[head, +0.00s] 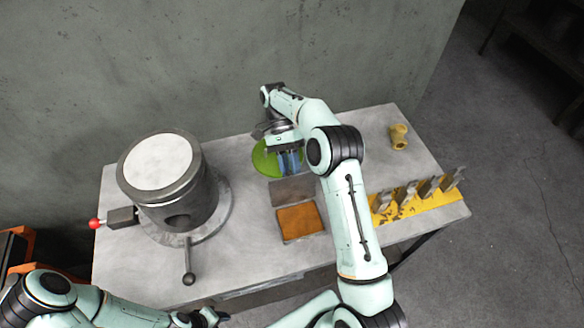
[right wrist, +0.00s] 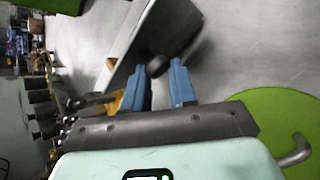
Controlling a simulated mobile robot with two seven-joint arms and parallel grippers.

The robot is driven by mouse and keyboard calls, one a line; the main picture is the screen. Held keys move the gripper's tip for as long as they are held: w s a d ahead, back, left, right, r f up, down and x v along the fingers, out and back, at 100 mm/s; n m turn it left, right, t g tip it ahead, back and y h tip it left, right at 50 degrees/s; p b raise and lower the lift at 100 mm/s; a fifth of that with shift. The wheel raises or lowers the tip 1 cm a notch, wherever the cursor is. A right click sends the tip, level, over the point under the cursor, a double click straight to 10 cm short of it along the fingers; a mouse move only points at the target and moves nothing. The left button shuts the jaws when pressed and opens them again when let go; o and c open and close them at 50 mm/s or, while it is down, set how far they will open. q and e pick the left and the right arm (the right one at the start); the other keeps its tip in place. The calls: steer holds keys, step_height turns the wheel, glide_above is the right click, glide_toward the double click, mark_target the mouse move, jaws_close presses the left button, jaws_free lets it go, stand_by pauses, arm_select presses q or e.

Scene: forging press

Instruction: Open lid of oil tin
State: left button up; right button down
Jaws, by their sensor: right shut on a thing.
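The oil tin (head: 302,237) is a square grey tin on the table, with orange-brown contents showing in its open top. Its grey lid (head: 292,187) stands raised at the back edge of the tin; the lid also shows in the right wrist view (right wrist: 160,38). My right gripper (head: 289,162) is behind the lid, its blue fingers closed around the lid's dark knob (right wrist: 156,67). The knob is partly hidden by a finger. My left gripper (head: 207,317) is low at the front edge, away from the tin; its fingers are unclear.
A large grey cylindrical machine (head: 212,194) with a red-knobbed lever stands on the left. A green disc (head: 264,158) lies behind the tin. A yellow rack (head: 410,206) with several grey pieces is on the right, and a yellowish roll (head: 398,137) behind it.

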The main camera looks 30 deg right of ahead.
steer(key=shift+a+f, duration=0.35)
steer(key=shift+a, duration=0.15)
steer(key=c, duration=1.3)
jaws_free()
steer(key=o, duration=0.4)
steer(key=shift+a, duration=0.1)
steer(key=shift+s+r, duration=0.1)
steer(key=shift+r, duration=0.1)
